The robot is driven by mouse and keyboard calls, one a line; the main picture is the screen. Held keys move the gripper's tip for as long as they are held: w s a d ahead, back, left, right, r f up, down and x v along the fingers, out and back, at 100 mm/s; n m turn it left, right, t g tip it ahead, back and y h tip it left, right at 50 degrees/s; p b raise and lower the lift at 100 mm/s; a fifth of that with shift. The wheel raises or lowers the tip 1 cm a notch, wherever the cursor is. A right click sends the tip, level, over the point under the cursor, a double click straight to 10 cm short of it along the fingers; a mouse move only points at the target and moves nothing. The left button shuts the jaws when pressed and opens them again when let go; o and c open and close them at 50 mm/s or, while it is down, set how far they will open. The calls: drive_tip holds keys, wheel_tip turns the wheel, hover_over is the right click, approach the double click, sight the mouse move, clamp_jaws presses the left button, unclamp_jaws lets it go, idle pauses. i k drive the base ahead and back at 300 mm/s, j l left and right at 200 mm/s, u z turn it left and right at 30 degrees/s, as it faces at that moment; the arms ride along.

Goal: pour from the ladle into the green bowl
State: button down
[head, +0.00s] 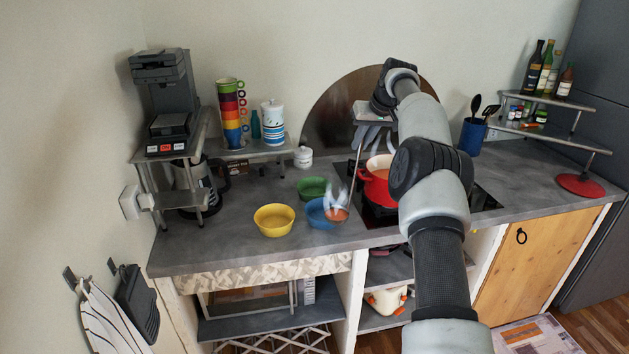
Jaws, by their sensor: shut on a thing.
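My gripper (367,134) is shut on the upper part of the ladle's long thin handle and holds it steeply, above the counter. The ladle (337,214) has orange-red contents in its cup, with white steam rising from it. In the picture the cup overlaps the right side of the blue bowl (315,214); the exact height between them is hard to tell. The green bowl (311,185) stands on the counter just behind the blue bowl, up and left of the ladle cup. Its inside looks green, with no contents that I can make out.
A yellow bowl (273,230) stands left of the blue bowl. A red pot (374,191) sits on the black cooktop, right of the ladle, partly hidden by my arm. A white lidded jar (303,158) stands behind the green bowl. The counter's front left is clear.

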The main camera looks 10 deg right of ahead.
sight(309, 187)
drive_tip(key=i+l, duration=0.15)
drive_tip(key=i, duration=0.25)
drive_tip(key=i+l, duration=0.1)
drive_tip(key=i, duration=0.3)
drive_tip(key=i+l, duration=0.15)
drive_tip(key=i, duration=0.2)
